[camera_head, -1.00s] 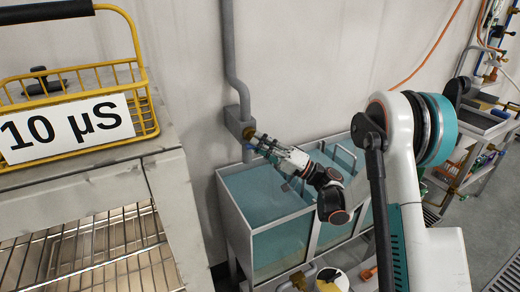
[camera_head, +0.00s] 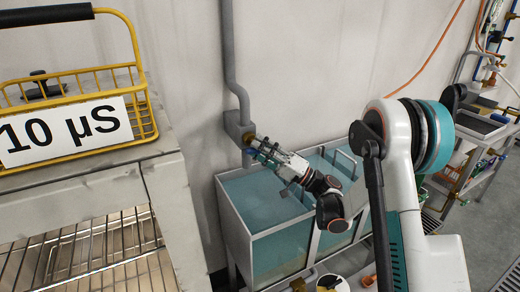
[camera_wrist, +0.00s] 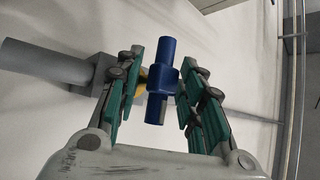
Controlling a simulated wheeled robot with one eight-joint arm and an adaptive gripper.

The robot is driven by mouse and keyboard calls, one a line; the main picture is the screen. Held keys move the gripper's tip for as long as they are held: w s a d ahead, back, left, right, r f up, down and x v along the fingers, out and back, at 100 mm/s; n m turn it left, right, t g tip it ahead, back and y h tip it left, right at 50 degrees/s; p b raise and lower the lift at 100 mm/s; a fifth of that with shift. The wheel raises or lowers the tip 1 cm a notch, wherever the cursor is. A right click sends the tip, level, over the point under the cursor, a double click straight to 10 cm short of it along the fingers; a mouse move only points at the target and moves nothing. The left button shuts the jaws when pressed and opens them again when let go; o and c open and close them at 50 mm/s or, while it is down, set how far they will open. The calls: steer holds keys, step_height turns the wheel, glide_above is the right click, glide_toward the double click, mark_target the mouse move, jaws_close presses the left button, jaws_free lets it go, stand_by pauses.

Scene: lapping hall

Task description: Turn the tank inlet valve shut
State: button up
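The blue valve handle (camera_wrist: 162,82) shows in the wrist view as a bar with a thicker hub, on a brass body (camera_wrist: 143,76) at the grey pipe fitting (camera_wrist: 101,72). My gripper (camera_wrist: 160,85) is open, with its green-padded fingers on either side of the handle. The right finger is very close to the hub; I cannot tell whether it touches. In the head view my gripper (camera_head: 262,149) is at the wall pipe's grey box (camera_head: 238,129), above the tank (camera_head: 233,218), and mostly hides the valve there.
A grey pipe (camera_head: 229,50) runs down the wall to the valve. A yellow basket (camera_head: 145,90) with a "10 µS" sign stands on a bench at left. A cart (camera_head: 470,180) with bottles stands at right. Grey rails (camera_head: 346,163) rise at the tank's rear.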

steer(key=v, duration=1.2)
steer(key=s+a+r+m+g+h, duration=0.1)
steer(key=s+a+r+g+h, duration=0.1)
steer(key=s+a+r+h, duration=0.65)
steer(key=s+d+f+h, duration=0.1)
steer(key=s+d+h, duration=0.3)
steer(key=s, duration=0.3)
steer(key=s+d+f+h, duration=0.2)
steer(key=s+d+h, duration=0.2)
steer(key=s, duration=0.3)
steer(key=s+d+f+n+h, duration=0.1)
steer(key=s+d+f+h, duration=0.1)
steer(key=s+d+h, duration=0.3)
steer(key=s, duration=0.3)
